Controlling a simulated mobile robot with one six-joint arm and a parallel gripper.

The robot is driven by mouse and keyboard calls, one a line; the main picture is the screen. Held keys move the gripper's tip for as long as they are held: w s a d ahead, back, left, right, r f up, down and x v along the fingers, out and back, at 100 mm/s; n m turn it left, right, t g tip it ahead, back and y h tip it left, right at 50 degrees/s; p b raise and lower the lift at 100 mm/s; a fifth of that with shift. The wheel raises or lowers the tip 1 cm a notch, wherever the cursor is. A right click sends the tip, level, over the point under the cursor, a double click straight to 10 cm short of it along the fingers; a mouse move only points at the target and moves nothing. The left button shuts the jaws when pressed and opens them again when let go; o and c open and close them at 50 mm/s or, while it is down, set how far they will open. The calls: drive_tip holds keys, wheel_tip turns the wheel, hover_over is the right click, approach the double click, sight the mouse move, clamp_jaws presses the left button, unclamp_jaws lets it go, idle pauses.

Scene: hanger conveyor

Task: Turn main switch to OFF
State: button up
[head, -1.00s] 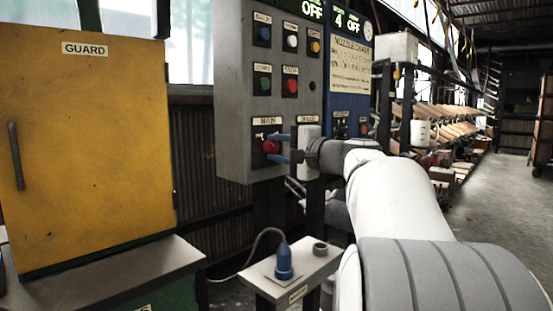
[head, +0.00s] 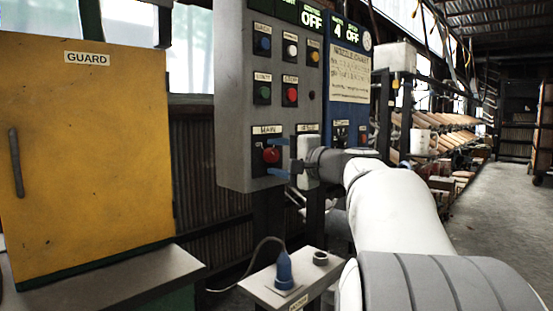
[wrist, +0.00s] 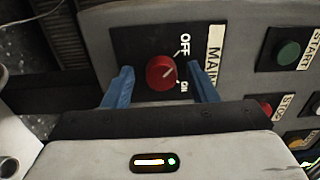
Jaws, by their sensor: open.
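The main switch is a red round knob (head: 268,156) on a dark plate labelled MAIN, low on the grey control panel (head: 235,110). In the wrist view the red knob (wrist: 161,73) sits between my two blue fingers, beside the OFF and ON marks. A pale line on its face slants toward the side with these marks; I cannot tell exactly which mark it meets. My gripper (head: 279,157) is open in front of the switch, one finger above and one below. In the wrist view my gripper (wrist: 161,68) shows gaps on both sides of the knob.
Green START and red STOP buttons (head: 290,95) are above the switch. A blue panel (head: 347,85) stands to the right. A yellow GUARD cabinet (head: 85,150) is at left. A small stand (head: 262,290) with a blue plug (head: 284,270) is below.

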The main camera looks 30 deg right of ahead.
drive_tip(key=shift+s, duration=0.1)
drive_tip(key=p+v, duration=0.1)
drive_tip(key=v, duration=0.6)
drive_tip(key=shift+s+d+p, duration=0.15)
drive_tip(key=shift+s+p, duration=0.1)
drive_tip(key=shift+p, duration=0.05)
